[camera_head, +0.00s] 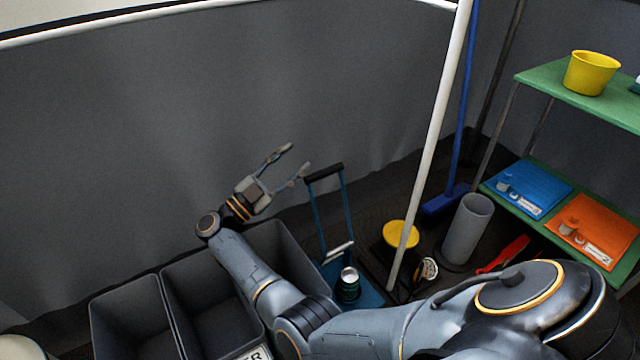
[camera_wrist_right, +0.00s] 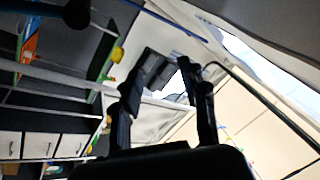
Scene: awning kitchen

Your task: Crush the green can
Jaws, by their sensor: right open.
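The green can (camera_head: 348,284) is small and dark green with a silver top. It stands upright on the blue base (camera_head: 368,297) of a can crusher. The crusher has two blue uprights and a black handle (camera_head: 324,172) raised at the top. My right gripper (camera_head: 288,160) is open and empty, up and to the left of the crusher handle in the head view. In the right wrist view its open fingers (camera_wrist_right: 160,85) show with nothing between them. The can does not show clearly in the wrist view. My left gripper is in neither view.
Dark grey bins (camera_head: 139,318) stand at lower left, under my right arm. A white pole (camera_head: 432,140), a grey cylinder (camera_head: 468,228) and a yellow-topped container (camera_head: 400,234) stand right of the crusher. A green shelf (camera_head: 545,92) holds a yellow bucket (camera_head: 591,73). A grey wall runs behind.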

